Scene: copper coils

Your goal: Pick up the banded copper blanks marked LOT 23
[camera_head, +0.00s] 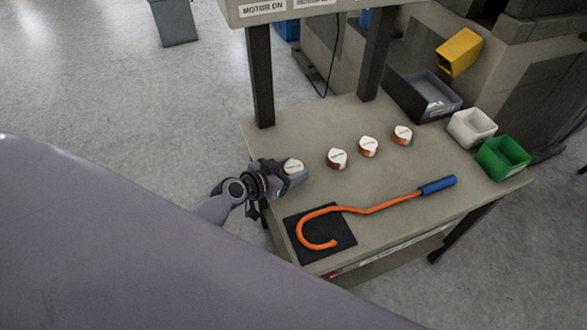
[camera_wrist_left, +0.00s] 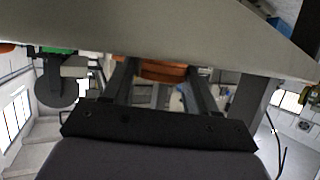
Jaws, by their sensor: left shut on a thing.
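Several copper blanks with white tops stand on the grey table (camera_head: 400,165). One blank (camera_head: 293,166) is at the table's left side, at my left gripper (camera_head: 291,174). The gripper is shut on it; in the left wrist view the copper-coloured side (camera_wrist_left: 162,72) shows between the two fingers. Three other blanks stand in a row to the right: one (camera_head: 337,159), a middle one (camera_head: 368,147) and a far one (camera_head: 402,135). The labels are too small to read, so I cannot tell which is LOT 23. My right gripper is not in view.
An orange hook (camera_head: 375,209) with a blue handle lies across the table's front, its curl on a black mat (camera_head: 342,245). A grey bin (camera_head: 424,96), a white bin (camera_head: 472,128) and a green bin (camera_head: 503,158) line the right side. Posts rise at the back edge.

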